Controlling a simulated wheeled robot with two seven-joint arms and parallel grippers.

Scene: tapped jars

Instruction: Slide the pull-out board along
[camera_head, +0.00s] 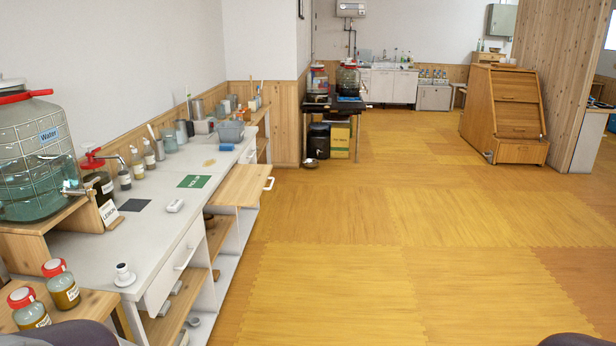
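The pull-out board (240,185) is a flat wooden panel that juts out from the right side of the white counter (86,262), just below its top. A white handle (269,184) is on its outer right end. Nothing rests on the board. Neither of my grippers is in view; only dark rounded shapes, probably parts of me, show at the bottom left and bottom right edges.
A large tapped water jar (38,165) stands on a wooden stand at the left. Two red-lidded jars (60,284) sit at the lower left. A drawer handle (185,259) sticks out below the counter top. The yellow floor (370,240) right of the counter is clear.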

